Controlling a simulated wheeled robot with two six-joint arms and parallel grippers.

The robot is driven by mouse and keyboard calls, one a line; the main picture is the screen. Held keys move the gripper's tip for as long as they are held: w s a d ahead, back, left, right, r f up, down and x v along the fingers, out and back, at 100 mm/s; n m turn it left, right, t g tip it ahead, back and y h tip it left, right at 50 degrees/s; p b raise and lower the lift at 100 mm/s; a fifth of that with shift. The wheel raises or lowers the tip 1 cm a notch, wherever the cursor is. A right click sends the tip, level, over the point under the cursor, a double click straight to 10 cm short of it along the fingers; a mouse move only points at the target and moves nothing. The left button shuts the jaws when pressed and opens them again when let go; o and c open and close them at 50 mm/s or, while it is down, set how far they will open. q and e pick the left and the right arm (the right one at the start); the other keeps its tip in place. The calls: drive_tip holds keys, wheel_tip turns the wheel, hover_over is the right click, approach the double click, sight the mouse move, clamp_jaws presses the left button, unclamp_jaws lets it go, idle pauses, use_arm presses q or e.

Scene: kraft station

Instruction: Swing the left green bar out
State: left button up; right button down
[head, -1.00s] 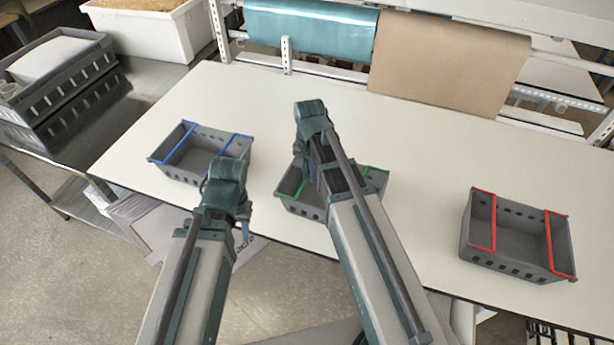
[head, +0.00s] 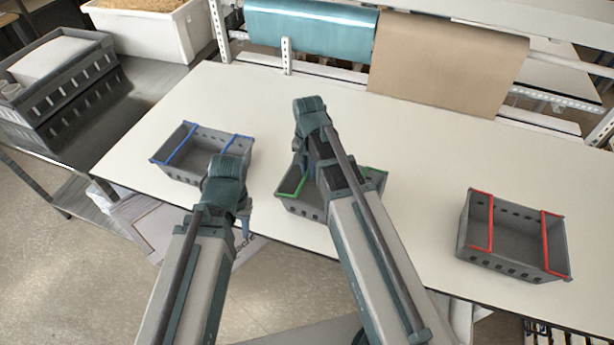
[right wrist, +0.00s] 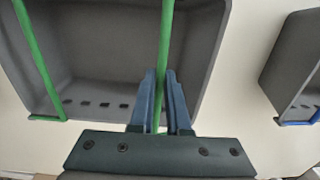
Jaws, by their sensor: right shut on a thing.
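The grey bin with green bars (head: 300,206) stands at the table's front edge in the head view, partly hidden behind my right arm. Its left green bar (head: 293,190) shows beside the arm; its right green bar (head: 373,168) lies across the other side. In the right wrist view my right gripper (right wrist: 160,78) is shut on the left green bar (right wrist: 165,40), with one blue finger on each side. The other green bar (right wrist: 36,55) is at that view's left. My left gripper (head: 243,222) hangs in front of the blue-barred bin; its fingers are mostly hidden.
A grey bin with blue bars (head: 180,172) stands to the left and one with red bars (head: 515,262) to the right. Teal and brown rolls (head: 450,60) hang at the back. The white table (head: 420,150) is clear between bins and rolls.

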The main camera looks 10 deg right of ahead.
drive_tip(key=shift+w+a+r+p, duration=0.15)
drive_tip(key=shift+a+r+p, duration=0.1)
drive_tip(key=shift+r+p, duration=0.35)
drive_tip(key=shift+r, duration=0.15)
drive_tip(key=shift+w+a+r+p, duration=0.3)
drive_tip(key=shift+a+r+p, duration=0.1)
drive_tip(key=shift+r+p, duration=0.15)
drive_tip(key=c, duration=1.1)
unclamp_jaws()
drive_tip(key=shift+w, duration=0.1)
